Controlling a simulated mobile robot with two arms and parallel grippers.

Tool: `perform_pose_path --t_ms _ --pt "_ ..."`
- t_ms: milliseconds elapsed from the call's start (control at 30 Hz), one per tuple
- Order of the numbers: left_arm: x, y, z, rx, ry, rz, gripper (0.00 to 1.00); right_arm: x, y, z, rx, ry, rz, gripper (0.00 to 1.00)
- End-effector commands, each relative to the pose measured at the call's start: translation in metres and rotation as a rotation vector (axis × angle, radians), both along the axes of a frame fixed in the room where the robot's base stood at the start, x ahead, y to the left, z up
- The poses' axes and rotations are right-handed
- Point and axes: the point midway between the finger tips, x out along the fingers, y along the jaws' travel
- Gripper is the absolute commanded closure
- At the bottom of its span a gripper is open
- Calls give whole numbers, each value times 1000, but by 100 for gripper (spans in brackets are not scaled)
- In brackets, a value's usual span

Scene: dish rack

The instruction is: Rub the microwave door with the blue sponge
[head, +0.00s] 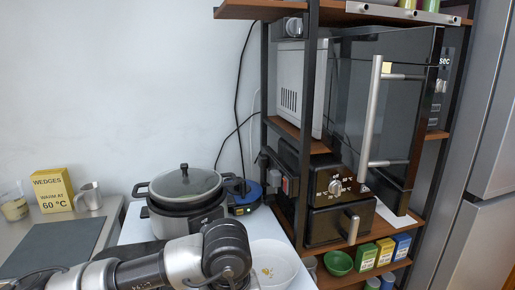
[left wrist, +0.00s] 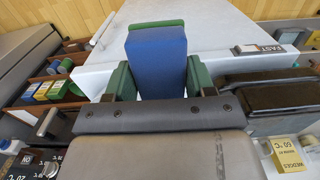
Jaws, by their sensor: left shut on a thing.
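The blue sponge (left wrist: 158,62) has a green strip along its far end. It is between the green-padded fingers of my left gripper (left wrist: 157,86), which is shut on it in the left wrist view. In the head view my left arm comes in at the bottom, and I cannot make out the sponge there. The microwave door (head: 405,105) is glossy black with a long silver handle (head: 371,115), on the rack's upper right. It appears to stand out from the microwave (head: 305,85), apart from my left arm. My right gripper is not in view.
A toaster oven (head: 335,205) sits below the microwave, with a green bowl (head: 338,262) and small boxes lower down. A pot with a glass lid (head: 184,184) and a white bowl (head: 272,262) are near my arm. A yellow box (head: 53,188) stands at left.

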Motion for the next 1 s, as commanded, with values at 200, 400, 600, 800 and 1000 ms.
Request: perform_pose_path --t_ms 200,400,600,800,1000 --pt "3 37 -5 1 1 -50 65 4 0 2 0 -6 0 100" --pt "1 81 -10 0 1 -120 65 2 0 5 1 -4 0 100" --pt "-7 128 -14 2 1 -203 65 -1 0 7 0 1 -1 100" --pt "-12 144 -16 1 2 -242 65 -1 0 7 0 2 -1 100" --pt "-12 145 -15 3 0 -245 65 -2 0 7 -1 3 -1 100"
